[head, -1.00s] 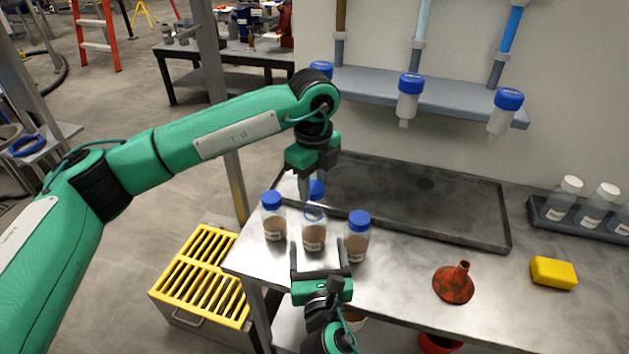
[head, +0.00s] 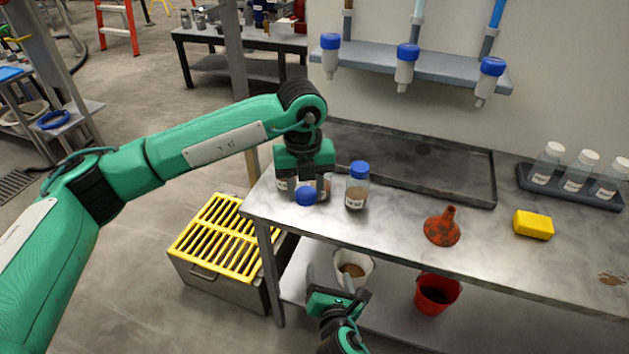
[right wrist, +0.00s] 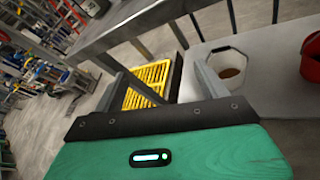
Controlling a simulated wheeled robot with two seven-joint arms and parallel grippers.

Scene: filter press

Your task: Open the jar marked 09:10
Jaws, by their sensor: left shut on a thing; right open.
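Several small jars with brown contents and blue lids stand at the table's left front corner; their labels are too small to read. The right jar (head: 357,190) is upright with its lid on. The others are mostly hidden behind my left gripper (head: 305,185), so I cannot see their tops. A blue lid (head: 306,197) shows at the tips of my left gripper, which is shut on it, in front of those jars. My right gripper (head: 335,283) is open and empty, below and in front of the table edge; its spread fingers also show in the right wrist view (right wrist: 155,68).
An orange funnel (head: 442,228) and a yellow sponge (head: 533,225) are on the table (head: 400,225). A dark tray (head: 478,202) lies behind. A rack (head: 565,193) holds white-capped bottles. A white bucket (head: 353,262) and a red bucket (head: 435,297) are below. A yellow-grated box (head: 215,240) stands left.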

